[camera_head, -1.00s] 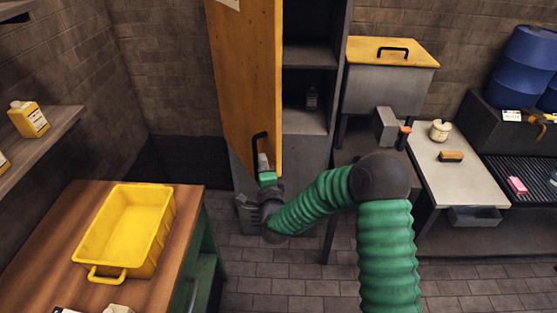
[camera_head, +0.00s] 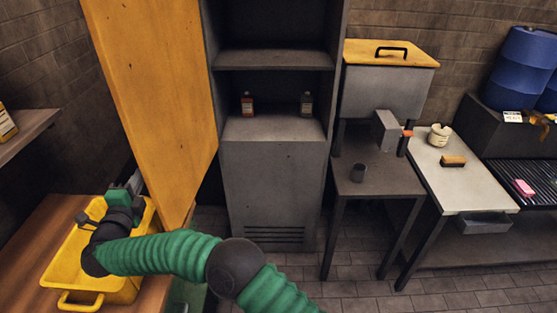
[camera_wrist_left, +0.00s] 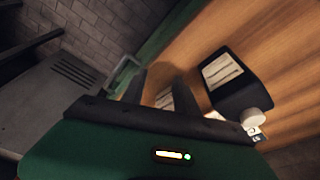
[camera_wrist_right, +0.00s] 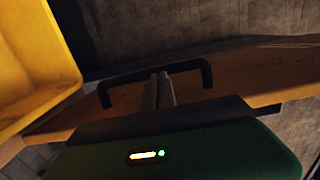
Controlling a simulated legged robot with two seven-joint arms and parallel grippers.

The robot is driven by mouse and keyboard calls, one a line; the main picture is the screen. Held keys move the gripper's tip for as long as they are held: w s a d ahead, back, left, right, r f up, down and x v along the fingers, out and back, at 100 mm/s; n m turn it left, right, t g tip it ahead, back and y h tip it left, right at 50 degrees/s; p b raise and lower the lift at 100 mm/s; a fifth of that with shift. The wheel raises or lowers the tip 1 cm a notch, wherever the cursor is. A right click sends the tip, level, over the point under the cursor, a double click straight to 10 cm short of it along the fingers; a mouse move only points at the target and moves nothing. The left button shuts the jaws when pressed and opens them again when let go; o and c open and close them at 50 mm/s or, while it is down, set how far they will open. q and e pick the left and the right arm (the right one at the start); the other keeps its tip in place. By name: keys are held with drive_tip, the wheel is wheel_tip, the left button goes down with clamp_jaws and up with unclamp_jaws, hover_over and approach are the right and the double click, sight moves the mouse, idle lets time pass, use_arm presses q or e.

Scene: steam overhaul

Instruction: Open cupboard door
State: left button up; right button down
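The cupboard door (camera_head: 160,90) is a tall yellow-orange panel, swung wide open to the left of the grey cupboard (camera_head: 275,185). Its black bar handle (camera_wrist_right: 190,69) shows in the right wrist view. My right gripper (camera_wrist_right: 160,76) has its two fingers close together at the handle's middle, apparently touching it; I see no bar clamped between them. In the head view my right gripper (camera_head: 136,180) is at the door's far-left side, with its fingertips mostly hidden. My left gripper (camera_wrist_left: 160,82) is open and empty, seen only in its wrist view.
The cupboard shows two small bottles (camera_head: 247,103) on a shelf. A yellow tub (camera_head: 95,282) sits on the wooden table (camera_head: 35,240) under my right arm. A dark side table (camera_head: 375,180) stands right of the cupboard. The tiled floor (camera_head: 345,280) before it is clear.

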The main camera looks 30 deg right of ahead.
use_arm(q)
drive_tip(key=shift+w+f, duration=0.1)
drive_tip(key=shift+w, duration=0.35)
drive_tip(key=shift+d, duration=0.1)
use_arm(e)
drive_tip(key=shift+w+a+r, duration=0.1)
drive_tip(key=shift+w+a, duration=0.3)
drive_tip(key=shift+a, duration=0.2)
use_arm(q)
drive_tip(key=shift+d, duration=0.1)
use_arm(e)
drive_tip(key=shift+d, duration=0.1)
drive_tip(key=shift+s, duration=0.1)
